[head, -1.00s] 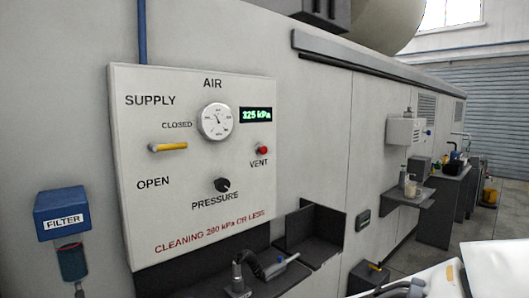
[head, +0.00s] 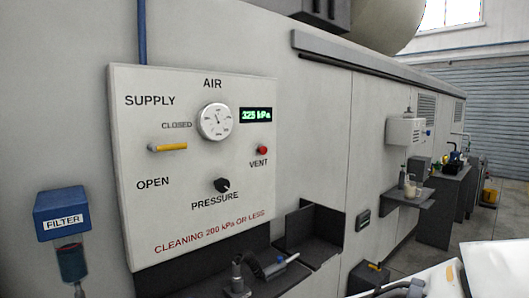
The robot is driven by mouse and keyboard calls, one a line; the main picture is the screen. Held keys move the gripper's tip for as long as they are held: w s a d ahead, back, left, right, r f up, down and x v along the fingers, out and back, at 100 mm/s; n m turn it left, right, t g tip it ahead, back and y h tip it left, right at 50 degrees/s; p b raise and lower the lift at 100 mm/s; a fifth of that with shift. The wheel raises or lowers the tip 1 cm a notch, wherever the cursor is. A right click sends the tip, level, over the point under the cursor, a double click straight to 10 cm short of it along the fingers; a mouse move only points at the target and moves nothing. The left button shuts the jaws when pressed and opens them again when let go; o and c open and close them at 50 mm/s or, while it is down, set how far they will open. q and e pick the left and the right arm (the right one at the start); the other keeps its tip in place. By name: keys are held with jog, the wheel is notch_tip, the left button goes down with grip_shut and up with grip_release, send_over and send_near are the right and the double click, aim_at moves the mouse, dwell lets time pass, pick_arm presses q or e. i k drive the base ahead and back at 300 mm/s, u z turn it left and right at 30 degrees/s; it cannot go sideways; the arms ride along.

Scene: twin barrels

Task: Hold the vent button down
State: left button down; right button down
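The red vent button (head: 262,150) is on the right side of the white air panel (head: 145,222), just above the word VENT. Nothing touches it or covers it. The green display (head: 256,115) above it appears to read 325 kPa. A round gauge (head: 214,122) is left of the display. The black pressure knob (head: 222,185) is below the gauge. The yellow supply lever (head: 168,147) lies about level, below CLOSED and above OPEN. Neither of my grippers shows in the head view.
A blue filter (head: 63,212) hangs at the lower left. Below the panel, a dark hose with a grey nozzle (head: 281,264) lies by a black open bin (head: 315,230). A small shelf (head: 405,197) juts from the wall at right. The space before the panel looks clear.

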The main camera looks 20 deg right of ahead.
aim_at(263, 150)
jog(key=u, duration=0.55)
jog(key=k, duration=0.6)
jog(key=u, duration=0.5)
jog(key=i, duration=1)
jog(key=z, duration=1.15)
jog(key=i, duration=0.8)
jog(key=z, duration=0.85)
